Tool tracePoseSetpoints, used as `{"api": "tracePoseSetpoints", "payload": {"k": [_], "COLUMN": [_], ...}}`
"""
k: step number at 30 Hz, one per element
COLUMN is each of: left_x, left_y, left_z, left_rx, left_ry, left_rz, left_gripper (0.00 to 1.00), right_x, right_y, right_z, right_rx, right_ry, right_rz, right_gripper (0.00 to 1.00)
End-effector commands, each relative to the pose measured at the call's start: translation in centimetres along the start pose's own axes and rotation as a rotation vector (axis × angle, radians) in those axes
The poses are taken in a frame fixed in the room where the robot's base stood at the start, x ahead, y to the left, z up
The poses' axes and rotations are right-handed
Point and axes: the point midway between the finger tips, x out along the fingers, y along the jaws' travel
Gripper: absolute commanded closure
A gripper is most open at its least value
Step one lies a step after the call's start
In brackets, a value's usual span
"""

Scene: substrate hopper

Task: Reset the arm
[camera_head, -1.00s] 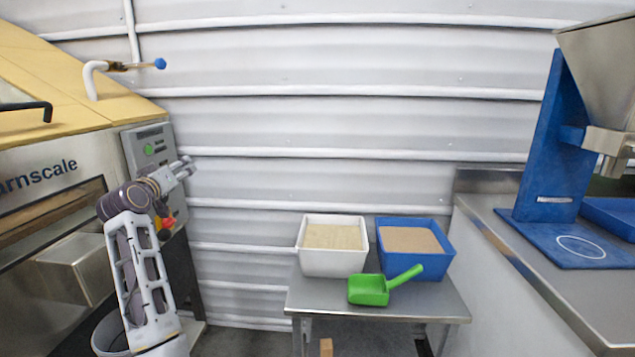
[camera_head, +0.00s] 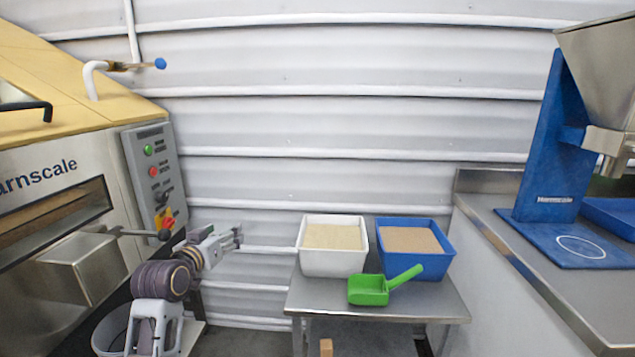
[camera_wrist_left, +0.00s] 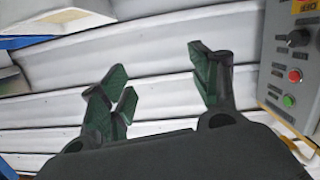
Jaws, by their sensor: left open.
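My left gripper (camera_head: 238,237) is to the left of the small metal table in the head view, in front of the white corrugated wall. It points right, toward the white bin, and is apart from it. In the left wrist view my left gripper (camera_wrist_left: 163,82) has its green-padded fingers spread, with only the wall between them. It is open and empty. My right gripper is not in view.
The metal table (camera_head: 375,304) holds a white bin (camera_head: 333,268), a blue bin (camera_head: 415,268) and a green scoop (camera_head: 368,290). The yellow machine's control panel (camera_head: 153,170) is at left. A blue-framed hopper (camera_head: 560,140) stands at right.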

Motion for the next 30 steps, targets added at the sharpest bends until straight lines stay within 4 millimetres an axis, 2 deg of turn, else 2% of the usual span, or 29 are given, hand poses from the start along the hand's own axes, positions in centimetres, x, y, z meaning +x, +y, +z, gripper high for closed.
{"api": "tracePoseSetpoints", "payload": {"k": [1,8,15,23,30], "left_x": [-0.3,-1.8,-3.5,-5.9,-8.8], "left_y": [0.7,3.4,5.8,7.8,8.9], "left_z": [1.4,7.0,13.4,21.3,28.6], "left_rx": [0.01,0.044,0.065,0.073,0.07], "left_ry": [-0.019,-0.1,-0.201,-0.334,-0.464], "left_rz": [0.009,0.053,0.097,0.136,0.162], "left_gripper": [0.38,0.38,0.38,0.38,0.38], "right_x": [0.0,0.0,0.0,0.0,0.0], "right_y": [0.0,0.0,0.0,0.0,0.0], "right_z": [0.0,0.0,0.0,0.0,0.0], "right_rx": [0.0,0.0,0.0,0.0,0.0], "right_ry": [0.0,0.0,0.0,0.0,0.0], "right_rz": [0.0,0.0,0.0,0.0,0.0], "right_gripper": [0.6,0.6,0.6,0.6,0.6]}}
